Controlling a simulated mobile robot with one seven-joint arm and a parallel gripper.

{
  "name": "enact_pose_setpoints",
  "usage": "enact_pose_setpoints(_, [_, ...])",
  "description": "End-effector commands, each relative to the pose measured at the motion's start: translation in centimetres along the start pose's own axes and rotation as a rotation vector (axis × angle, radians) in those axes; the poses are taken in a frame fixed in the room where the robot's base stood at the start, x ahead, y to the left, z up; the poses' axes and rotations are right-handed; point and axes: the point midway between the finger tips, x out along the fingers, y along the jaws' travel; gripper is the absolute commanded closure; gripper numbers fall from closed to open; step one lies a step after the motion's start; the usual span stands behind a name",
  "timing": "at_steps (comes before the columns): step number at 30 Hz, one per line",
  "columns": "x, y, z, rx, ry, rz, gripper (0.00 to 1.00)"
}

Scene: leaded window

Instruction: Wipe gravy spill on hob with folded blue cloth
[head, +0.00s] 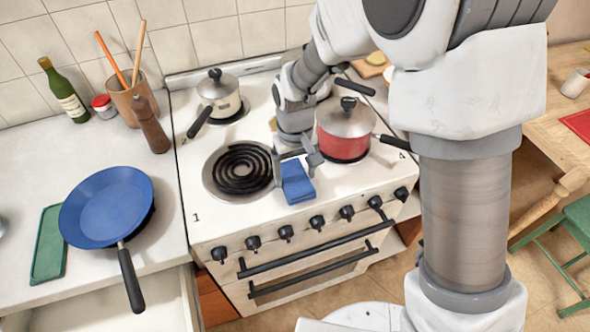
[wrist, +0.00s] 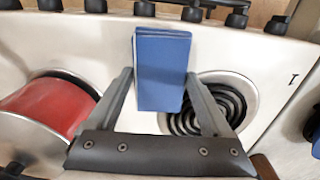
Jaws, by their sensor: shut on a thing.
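The folded blue cloth (head: 298,187) is held by my gripper (head: 297,160) over the front part of the white hob (head: 245,212), between the bare front-left coil burner (head: 238,168) and the red pot. In the wrist view the cloth (wrist: 163,70) sits between the two fingers of my gripper (wrist: 160,80), which is shut on it. I cannot tell whether the cloth touches the hob surface. I cannot make out the gravy spill in either view; it may be hidden under the cloth or my gripper.
The red pot (head: 345,128) with a lid stands close right of my gripper. A small lidded pot (head: 218,95) stands at the back left. Black knobs (head: 285,232) line the front edge. A blue frying pan (head: 107,207) lies on the left counter.

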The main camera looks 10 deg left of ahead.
Motion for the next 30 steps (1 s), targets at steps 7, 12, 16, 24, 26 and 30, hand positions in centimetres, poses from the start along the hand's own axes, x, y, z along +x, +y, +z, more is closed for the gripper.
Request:
enact_pose_setpoints(7, [0.1,-0.01,-0.01,0.0,0.001,0.0,0.61])
enact_pose_setpoints(12, [0.09,-0.02,-0.02,0.0,0.001,0.0,0.61])
enact_pose_setpoints(16, [0.1,-0.02,-0.02,0.0,0.001,0.0,0.61])
enact_pose_setpoints(24, [0.51,-0.02,-0.02,0.0,0.001,0.0,0.61])
enact_pose_setpoints(26, [0.64,-0.02,-0.02,0.0,0.001,0.0,0.61])
enact_pose_setpoints(30, [0.92,-0.02,-0.02,0.0,0.001,0.0,0.61])
